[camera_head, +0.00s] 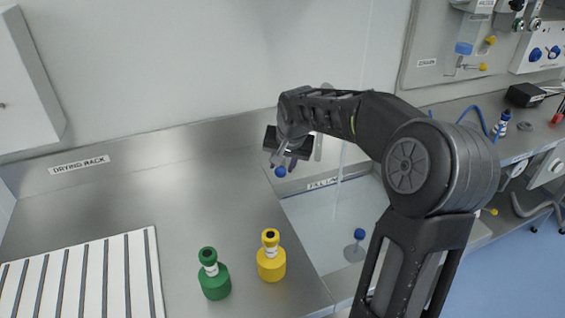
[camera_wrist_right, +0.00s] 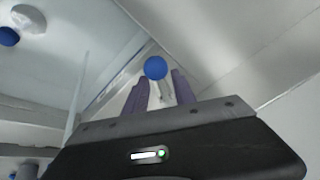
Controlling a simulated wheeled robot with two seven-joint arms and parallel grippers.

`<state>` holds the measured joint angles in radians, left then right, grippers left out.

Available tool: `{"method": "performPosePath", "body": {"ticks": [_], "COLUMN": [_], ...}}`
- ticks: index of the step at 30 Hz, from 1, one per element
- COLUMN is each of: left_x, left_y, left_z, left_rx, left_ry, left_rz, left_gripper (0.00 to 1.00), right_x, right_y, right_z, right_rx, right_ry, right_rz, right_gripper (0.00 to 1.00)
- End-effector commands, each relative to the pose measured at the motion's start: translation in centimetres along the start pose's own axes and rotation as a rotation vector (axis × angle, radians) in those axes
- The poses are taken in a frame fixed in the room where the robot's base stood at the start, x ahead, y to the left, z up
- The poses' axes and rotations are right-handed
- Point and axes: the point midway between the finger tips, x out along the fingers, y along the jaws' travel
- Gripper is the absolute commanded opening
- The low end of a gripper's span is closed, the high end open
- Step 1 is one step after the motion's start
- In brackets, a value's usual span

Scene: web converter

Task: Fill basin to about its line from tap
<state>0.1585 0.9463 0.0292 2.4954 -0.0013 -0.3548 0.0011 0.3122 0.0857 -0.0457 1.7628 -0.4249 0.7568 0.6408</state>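My right gripper (camera_head: 284,160) reaches over the back left of the steel basin (camera_head: 310,222). A tap lever with a blue ball knob (camera_head: 280,171) is at its fingertips. In the wrist view the purple fingers (camera_wrist_right: 160,88) stand apart, with the blue knob (camera_wrist_right: 156,68) just past their tips and its grey stem between them; I see no clear grip. A label reading "FILL LINE" (camera_head: 322,183) is on the basin's back wall. A thin pale vertical streak (camera_head: 340,160), perhaps water, drops into the basin; the water level is unclear. A blue-topped stopper (camera_head: 359,234) shows in the basin. My left gripper is out of view.
A green bottle (camera_head: 214,280) and a yellow bottle (camera_head: 271,262) stand left of the basin. A striped drying rack (camera_head: 85,280) lies farther left. My right arm hides part of the basin.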

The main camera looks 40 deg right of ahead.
Motion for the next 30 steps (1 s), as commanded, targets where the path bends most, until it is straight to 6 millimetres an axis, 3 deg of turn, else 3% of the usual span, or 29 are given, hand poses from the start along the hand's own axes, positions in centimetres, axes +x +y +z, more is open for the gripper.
{"method": "performPosePath", "body": {"ticks": [12, 30], "left_x": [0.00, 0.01], "left_y": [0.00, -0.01], "left_z": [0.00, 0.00], "left_rx": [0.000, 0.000], "left_ry": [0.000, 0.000], "left_rz": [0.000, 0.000], "left_gripper": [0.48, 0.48], "right_x": [-0.03, 0.12], "right_y": [-0.01, 0.01], "right_z": [0.04, 0.35], "right_rx": [0.000, -0.001], "right_ry": [-0.001, -0.009], "right_rz": [0.000, 0.003], "right_gripper": [0.00, 0.00]}}
